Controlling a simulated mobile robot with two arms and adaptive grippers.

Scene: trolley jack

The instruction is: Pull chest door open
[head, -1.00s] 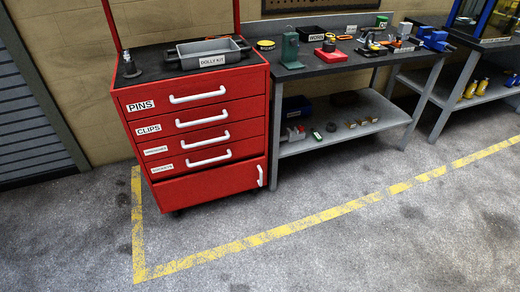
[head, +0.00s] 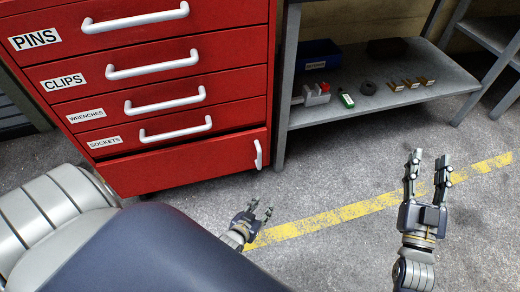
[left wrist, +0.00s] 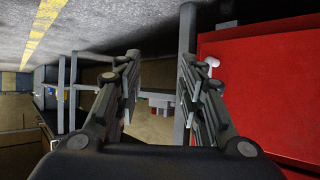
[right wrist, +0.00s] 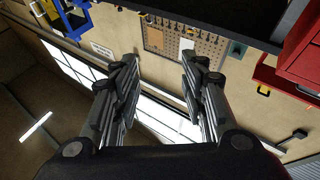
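The red chest (head: 210,65) fills the upper left of the head view. Its door (head: 185,165) is the bottom panel, with a short upright white handle (head: 258,154) at the right edge. A dark gap shows along the door's top; I cannot tell whether it is ajar. My left gripper (head: 260,214) is open and empty, below the handle in the picture and apart from it. In the left wrist view, red chest surface (left wrist: 265,90) and a white handle part (left wrist: 212,62) lie right of the open fingers (left wrist: 155,65). My right gripper (head: 427,165) is open and empty, well right of the chest.
Several white-handled drawers (head: 150,100) sit above the door. A grey workbench's lower shelf (head: 440,72) holds a blue bin (head: 315,57) and small parts; its leg (head: 285,85) stands close right of the chest. The floor (head: 330,185) in front is clear, with a yellow line (head: 340,215).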

